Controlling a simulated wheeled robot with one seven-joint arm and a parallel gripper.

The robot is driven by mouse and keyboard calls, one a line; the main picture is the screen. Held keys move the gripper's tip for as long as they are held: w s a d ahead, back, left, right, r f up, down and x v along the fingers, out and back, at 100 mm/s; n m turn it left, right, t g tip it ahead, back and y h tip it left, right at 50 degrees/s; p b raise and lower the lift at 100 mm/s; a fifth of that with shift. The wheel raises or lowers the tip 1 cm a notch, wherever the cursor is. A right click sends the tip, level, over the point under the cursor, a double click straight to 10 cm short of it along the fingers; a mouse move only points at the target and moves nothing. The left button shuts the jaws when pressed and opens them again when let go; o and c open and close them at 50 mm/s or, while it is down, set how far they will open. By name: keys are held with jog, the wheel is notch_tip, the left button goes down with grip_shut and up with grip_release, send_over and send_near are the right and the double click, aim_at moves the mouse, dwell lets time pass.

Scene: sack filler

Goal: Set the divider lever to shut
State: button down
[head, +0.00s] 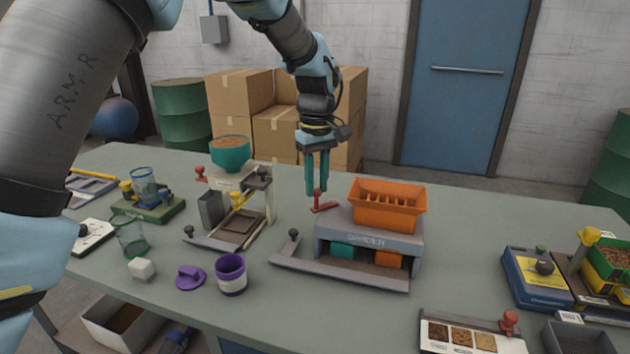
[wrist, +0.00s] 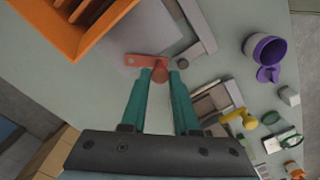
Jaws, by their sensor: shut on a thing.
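The divider (head: 368,236) is a grey box-shaped unit with an orange slotted hopper (head: 388,206) on top. A teal and an orange bin sit in its front opening. The red divider lever (head: 326,207) sticks out at its left side, with an upright knob at its outer end. My gripper (head: 317,188) points down from above and is shut on that knob. In the wrist view the teal fingers (wrist: 160,74) stand on both sides of the red knob, and the lever's flat arm (wrist: 143,61) runs left toward the divider. The fingers hide part of the knob.
A sack filler stand with a teal bowl (head: 230,153) is left of my gripper. A purple cup (head: 231,274) and purple lid (head: 190,278) lie in front. A sample board (head: 470,337) with a red knob lies front right.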

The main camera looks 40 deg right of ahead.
jog(key=s+n, duration=0.1)
jog(key=n, duration=0.1)
jog(key=n+p, duration=0.1)
jog(key=n, duration=0.1)
jog(key=shift+s+r, duration=0.1)
jog(key=shift+s, duration=0.3)
jog(key=shift+s+d+n+p, duration=0.2)
jog(key=shift+s+n+p, duration=0.15)
jog(key=shift+n, duration=0.7)
jog(key=shift+s+d+n+p, duration=0.2)
jog(key=shift+s+n, duration=0.1)
jog(key=shift+n, duration=0.75)
jog(key=c, duration=0.7)
grip_release()
jog(key=shift+o, duration=0.2)
notch_tip(320, 180, up, 11)
jog(key=b, duration=0.2)
jog(key=shift+b, duration=0.35)
jog(key=shift+f, duration=0.2)
